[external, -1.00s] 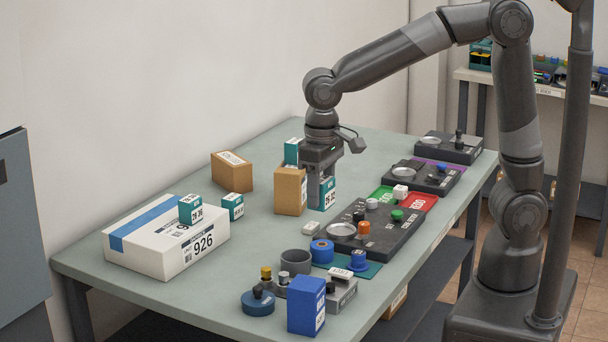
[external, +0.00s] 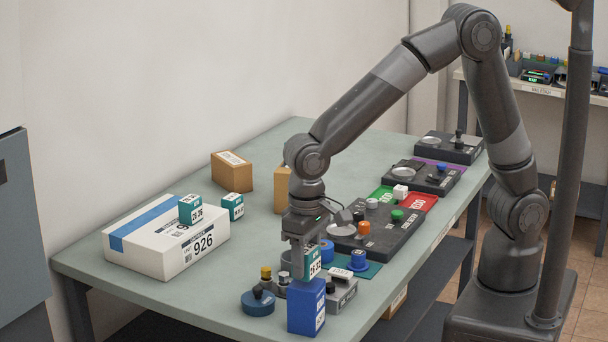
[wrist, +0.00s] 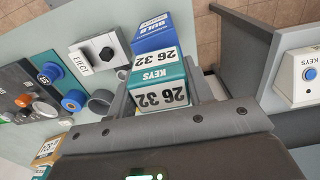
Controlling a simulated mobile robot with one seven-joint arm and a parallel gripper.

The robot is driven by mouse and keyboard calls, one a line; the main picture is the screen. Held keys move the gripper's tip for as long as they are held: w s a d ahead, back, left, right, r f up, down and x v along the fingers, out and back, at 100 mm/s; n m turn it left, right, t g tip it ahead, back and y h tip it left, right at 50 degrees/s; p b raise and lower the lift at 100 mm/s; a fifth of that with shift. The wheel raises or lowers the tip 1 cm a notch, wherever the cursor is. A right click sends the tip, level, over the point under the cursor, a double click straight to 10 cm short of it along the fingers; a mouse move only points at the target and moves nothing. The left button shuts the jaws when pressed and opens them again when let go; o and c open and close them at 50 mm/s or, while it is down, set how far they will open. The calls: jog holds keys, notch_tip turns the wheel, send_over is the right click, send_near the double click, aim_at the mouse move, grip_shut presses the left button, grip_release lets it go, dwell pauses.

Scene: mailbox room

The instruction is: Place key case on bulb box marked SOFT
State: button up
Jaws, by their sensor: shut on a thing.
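My gripper (external: 304,240) is shut on a teal and white key case (external: 313,262), holding it upright over the front of the table. In the wrist view the key case (wrist: 160,85) sits between my fingers and shows "KEYS" and "26 32". A blue bulb box (external: 306,308) stands upright directly below it near the table's front edge. In the wrist view the bulb box (wrist: 152,32) shows "BULB"; its other marking is too small to read. The case's bottom is very near the box's top; I cannot tell whether they touch.
A grey switch box (external: 342,290), a blue round base (external: 258,303) and a grey cup stand close by. A white parcel (external: 150,254) carries a teal case (external: 190,209) at left. Brown boxes (external: 232,172) stand further back. Dark control panels (external: 385,232) line the right edge.

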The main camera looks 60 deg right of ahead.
jog(key=shift+f, duration=0.7)
jog(key=shift+f, duration=0.1)
jog(key=o, duration=1)
jog(key=shift+o, duration=0.2)
